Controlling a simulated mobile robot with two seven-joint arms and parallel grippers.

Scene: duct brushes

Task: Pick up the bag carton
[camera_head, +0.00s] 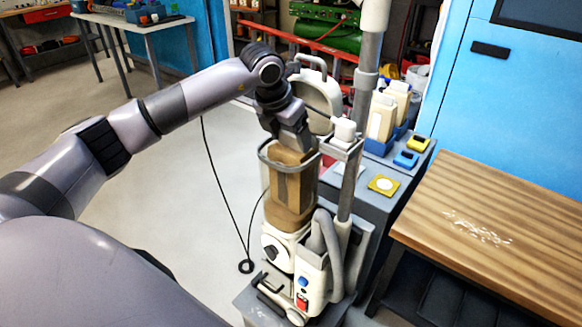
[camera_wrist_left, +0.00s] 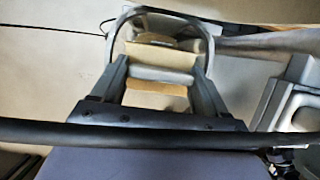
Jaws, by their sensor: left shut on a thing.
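The brown bag carton (camera_head: 291,184) stands upright in the tall cream and grey machine (camera_head: 281,250), inside a grey wire hoop at its top. My left gripper (camera_head: 291,147) comes down on the carton from above and is shut on its upper end. In the left wrist view, the tan carton (camera_wrist_left: 160,57) with a pale grey band shows between the two dark fingers (camera_wrist_left: 160,80), with the hoop curving around it. The carton's lower end is partly hidden by the machine. My right gripper is not in view.
A grey pole (camera_head: 357,130) rises just right of the carton. A grey cabinet (camera_head: 395,165) behind holds a blue bin with cream packs and small coloured pads. A wooden bench (camera_head: 500,205) stands at the right. A black cord hangs at the left, over clear floor (camera_head: 160,190).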

